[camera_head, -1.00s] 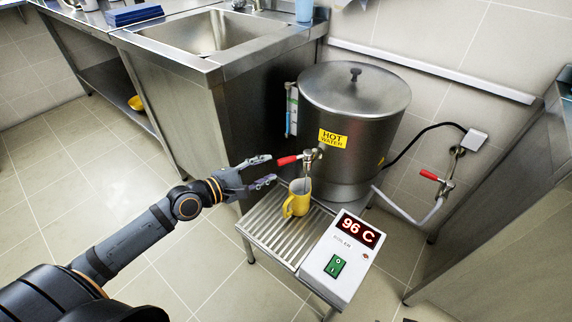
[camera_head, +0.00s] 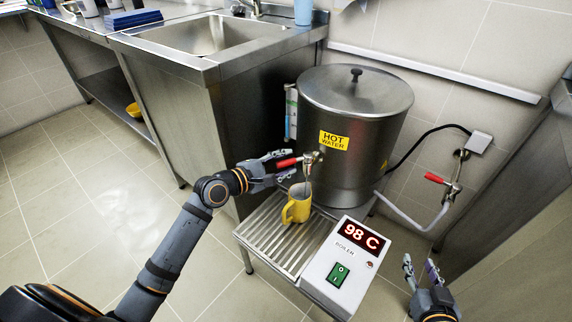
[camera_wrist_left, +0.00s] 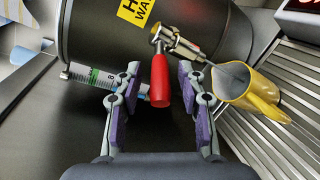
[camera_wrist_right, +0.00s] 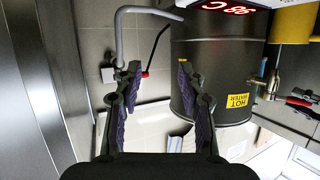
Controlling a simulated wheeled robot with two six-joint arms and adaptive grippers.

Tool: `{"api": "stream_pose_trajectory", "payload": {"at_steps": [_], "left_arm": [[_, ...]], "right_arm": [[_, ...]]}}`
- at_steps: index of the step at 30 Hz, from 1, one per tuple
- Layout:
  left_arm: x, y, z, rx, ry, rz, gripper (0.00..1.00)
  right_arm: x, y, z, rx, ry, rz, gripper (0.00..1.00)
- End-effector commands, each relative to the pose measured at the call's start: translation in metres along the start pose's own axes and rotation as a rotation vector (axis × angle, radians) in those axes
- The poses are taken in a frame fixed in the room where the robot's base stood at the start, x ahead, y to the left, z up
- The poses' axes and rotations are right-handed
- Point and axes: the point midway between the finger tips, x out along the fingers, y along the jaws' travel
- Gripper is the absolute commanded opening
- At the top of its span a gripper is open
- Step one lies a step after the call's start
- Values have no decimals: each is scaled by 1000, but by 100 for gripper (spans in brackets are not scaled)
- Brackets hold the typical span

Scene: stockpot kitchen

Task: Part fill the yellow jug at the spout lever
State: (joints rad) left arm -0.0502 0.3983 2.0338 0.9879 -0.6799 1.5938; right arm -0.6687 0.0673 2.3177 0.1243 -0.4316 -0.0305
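The yellow jug (camera_head: 297,204) stands upright on the slatted drip tray (camera_head: 262,232), under the spout (camera_head: 309,160) of the steel boiler (camera_head: 350,130). A thin grey line runs from the spout to the jug; I cannot tell whether it is water, nor the level inside. The red spout lever (camera_head: 289,162) points left. My left gripper (camera_wrist_left: 158,78) is open, with the red lever (camera_wrist_left: 160,82) between its fingers and gaps showing on both sides. In the left wrist view the jug (camera_wrist_left: 255,92) is right of the fingers. My right gripper (camera_head: 420,263) is open and empty at lower right.
The control box (camera_head: 346,270) reads 98 C, right of the tray. A second red-handled valve (camera_head: 437,179) with a hose is on the wall. A steel sink unit (camera_head: 215,60) stands left of the boiler, and a steel cabinet (camera_head: 510,190) at right. The floor at left is clear.

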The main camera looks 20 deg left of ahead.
Motion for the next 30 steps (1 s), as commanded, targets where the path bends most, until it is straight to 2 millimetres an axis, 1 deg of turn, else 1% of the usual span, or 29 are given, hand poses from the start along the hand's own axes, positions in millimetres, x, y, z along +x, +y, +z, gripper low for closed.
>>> {"api": "stream_pose_trajectory", "payload": {"at_steps": [3,6,14,17,23,24,30], "left_arm": [[4,-1,0,-1,0,-2,40],[6,-1,0,-1,0,-2,40],[6,0,0,-1,0,-2,40],[6,0,0,-1,0,-2,29],[6,-1,0,-1,0,-2,2],[6,-1,0,-1,0,-2,0],[6,-1,0,-1,0,-3,0]], "right_arm": [[2,0,-15,-5,59,2,40],[2,1,-22,-7,84,3,40],[2,1,-24,-8,93,3,40],[2,1,-24,-8,92,3,40],[2,1,-24,-7,92,3,40],[2,1,-24,-7,92,3,40],[2,1,-24,-8,91,3,40]]}}
